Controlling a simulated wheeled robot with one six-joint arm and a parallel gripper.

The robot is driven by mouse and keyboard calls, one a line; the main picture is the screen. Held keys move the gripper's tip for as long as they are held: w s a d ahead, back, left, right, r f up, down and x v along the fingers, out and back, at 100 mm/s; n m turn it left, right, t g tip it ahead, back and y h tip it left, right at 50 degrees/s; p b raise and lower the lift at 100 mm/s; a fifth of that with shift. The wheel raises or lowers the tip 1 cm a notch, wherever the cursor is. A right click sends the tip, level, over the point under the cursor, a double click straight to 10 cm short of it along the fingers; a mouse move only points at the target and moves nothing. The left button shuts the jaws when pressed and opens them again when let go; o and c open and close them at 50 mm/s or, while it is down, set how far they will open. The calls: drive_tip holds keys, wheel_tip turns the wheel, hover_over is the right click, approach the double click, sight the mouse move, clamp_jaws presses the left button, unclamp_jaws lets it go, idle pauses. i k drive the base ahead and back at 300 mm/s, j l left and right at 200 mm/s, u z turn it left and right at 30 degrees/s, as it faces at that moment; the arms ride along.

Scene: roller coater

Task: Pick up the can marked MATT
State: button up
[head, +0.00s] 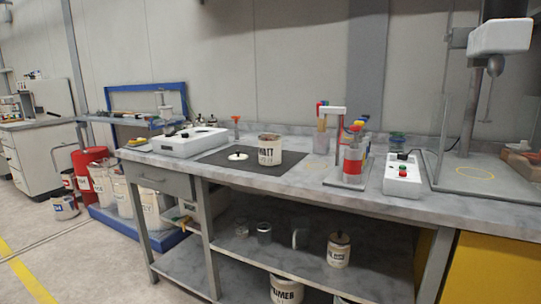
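A cream can (270,152) with dark lettering that reads MATT, partly turned, stands upright on a dark mat (215,159) on the grey workbench (330,192). Its top looks brownish; I cannot tell if it is open. A small white round piece (238,156) lies on the mat to the left of the can, apart from it. My gripper is not in view.
A white scale-like device (186,142) stands left of the mat. A rack with a red-banded container (353,165) and a white button box (403,176) stand to the right. A clear-sided mixer station is at far right. Jars and a lidded can (339,250) sit on the shelf below.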

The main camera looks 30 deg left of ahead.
sight(269, 144)
drive_tip(key=i+j+u, duration=0.2)
drive_tip(key=i+j, duration=0.15)
drive_tip(key=i+j+u, duration=0.2)
drive_tip(key=i, duration=0.35)
drive_tip(key=i+j+u, duration=0.2)
drive_tip(key=i, duration=0.3)
